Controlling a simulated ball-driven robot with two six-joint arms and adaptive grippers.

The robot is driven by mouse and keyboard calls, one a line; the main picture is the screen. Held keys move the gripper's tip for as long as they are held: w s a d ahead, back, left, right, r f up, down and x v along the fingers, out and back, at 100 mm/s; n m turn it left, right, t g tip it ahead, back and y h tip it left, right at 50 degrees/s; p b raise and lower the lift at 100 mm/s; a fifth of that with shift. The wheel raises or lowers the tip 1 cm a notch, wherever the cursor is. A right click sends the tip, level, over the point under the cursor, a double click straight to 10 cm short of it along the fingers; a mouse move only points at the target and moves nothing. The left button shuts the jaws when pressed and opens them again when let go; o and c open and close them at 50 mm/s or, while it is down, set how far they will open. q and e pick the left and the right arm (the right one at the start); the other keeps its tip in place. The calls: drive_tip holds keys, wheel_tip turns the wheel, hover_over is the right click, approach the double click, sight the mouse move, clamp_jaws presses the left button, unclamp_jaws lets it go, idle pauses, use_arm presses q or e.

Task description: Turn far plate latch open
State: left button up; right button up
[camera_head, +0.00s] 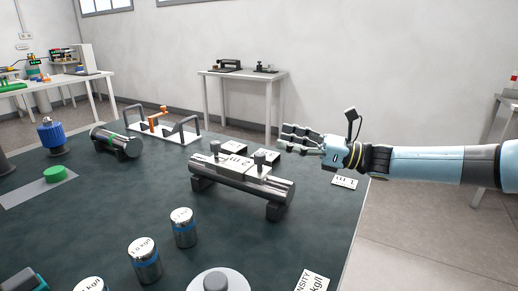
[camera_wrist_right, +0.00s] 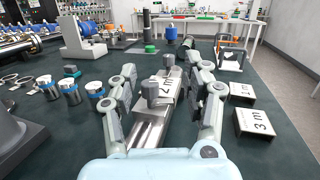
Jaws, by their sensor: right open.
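A white plate (camera_head: 184,137) with two dark upright handles lies at the far edge of the dark table. An orange latch-like lever (camera_head: 155,121) stands at its middle. The plate also shows at the upper right of the right wrist view (camera_wrist_right: 231,64), with the orange part (camera_wrist_right: 225,41) small and its exact turn hard to tell. My right gripper (camera_head: 290,139) is open and empty in the air, to the right of the plate and well apart from it. Its spread fingers show in the right wrist view (camera_wrist_right: 165,105). My left gripper is in neither view.
A silver cylinder (camera_head: 270,188) in a dark cradle, with a marked block on top, stands before my right gripper. Labelled blocks (camera_wrist_right: 257,122) lie beside it. A darker cylinder (camera_head: 113,141), blue-topped part (camera_head: 51,134) and several metal weights (camera_head: 183,229) stand leftward and nearer.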

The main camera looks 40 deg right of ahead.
sight(259, 154)
drive_tip(key=s+f+g, duration=0.2)
drive_tip(key=s+f, duration=0.2)
drive_tip(key=b+x, duration=0.1)
drive_tip(key=x, duration=0.2)
drive_tip(key=b+x, duration=0.1)
drive_tip(key=x, duration=0.2)
drive_tip(key=b+x, duration=0.1)
drive_tip(key=x, duration=0.2)
drive_tip(key=shift+w+d, duration=0.35)
drive_tip(key=shift+w+a+r, duration=0.1)
drive_tip(key=shift+w+a, duration=0.15)
drive_tip(key=shift+w, duration=0.1)
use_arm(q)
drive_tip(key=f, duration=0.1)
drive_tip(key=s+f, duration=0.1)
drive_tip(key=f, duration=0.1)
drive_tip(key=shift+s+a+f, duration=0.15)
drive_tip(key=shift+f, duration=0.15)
use_arm(e)
drive_tip(key=shift+c, duration=0.2)
drive_tip(key=c, duration=0.9)
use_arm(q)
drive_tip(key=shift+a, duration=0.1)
use_arm(e)
clamp_jaws()
